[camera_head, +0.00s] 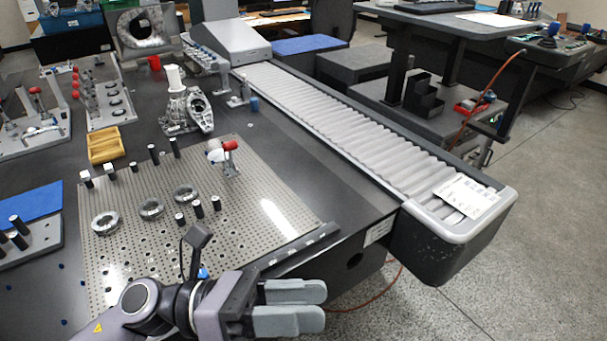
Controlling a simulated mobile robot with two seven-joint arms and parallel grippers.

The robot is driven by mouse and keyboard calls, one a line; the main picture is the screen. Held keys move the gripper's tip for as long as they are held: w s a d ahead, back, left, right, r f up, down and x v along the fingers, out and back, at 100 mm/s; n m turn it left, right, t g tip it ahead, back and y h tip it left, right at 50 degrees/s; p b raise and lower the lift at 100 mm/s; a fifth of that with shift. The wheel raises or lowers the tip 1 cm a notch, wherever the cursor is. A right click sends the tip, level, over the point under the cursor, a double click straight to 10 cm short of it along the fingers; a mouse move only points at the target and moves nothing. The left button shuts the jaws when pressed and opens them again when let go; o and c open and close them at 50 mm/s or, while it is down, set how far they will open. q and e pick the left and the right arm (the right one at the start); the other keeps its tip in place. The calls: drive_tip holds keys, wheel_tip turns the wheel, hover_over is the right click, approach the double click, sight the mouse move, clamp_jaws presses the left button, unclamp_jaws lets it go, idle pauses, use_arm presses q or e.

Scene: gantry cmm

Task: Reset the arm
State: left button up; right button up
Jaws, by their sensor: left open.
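My left arm comes in from the bottom left in the head view. Its left gripper (296,306) has two grey fingers with a narrow gap between them, pointing right. It is open and nothing shows between the fingers. It is in front of the near edge of the dark table, with the floor beyond its tips. My right gripper is not in view.
A perforated plate (240,204) with metal rings and black pins lies on the table behind my arm. A long bellows-covered rail (340,128) runs along the table's right side, ending in a dark housing (440,248). Open floor (500,290) is at the right.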

use_arm(q)
drive_tip(key=w+a+f+n+t+y+p, duration=0.1)
drive_tip(key=w+a+n+t+y, duration=0.2)
drive_tip(key=n+t, duration=0.6)
drive_tip(key=w+a+f+n+t, duration=0.1)
drive_tip(key=w+a+n+t, duration=0.35)
drive_tip(key=n, duration=0.75)
drive_tip(key=w+a+f+n+t+y, duration=0.2)
drive_tip(key=a+f+n+t+y, duration=0.2)
drive_tip(key=f+n+y, duration=0.6)
drive_tip(key=s+a+f+n+g+y, duration=0.2)
drive_tip(key=s+a+f+n+g, duration=0.1)
drive_tip(key=f+n, duration=0.4)
drive_tip(key=s+a+f+n+g+y+p, duration=0.1)
drive_tip(key=s+a+f+n+g+y, duration=0.1)
drive_tip(key=s+a+f+n, duration=0.3)
wheel_tip(320, 180, down, 3)
drive_tip(key=s+n+g, duration=0.1)
drive_tip(key=s+n, duration=0.1)
drive_tip(key=n, duration=0.1)
drive_tip(key=shift+s+a+r+y, duration=0.15)
drive_tip(key=shift+s+y, duration=0.05)
drive_tip(key=shift+y, duration=0.1)
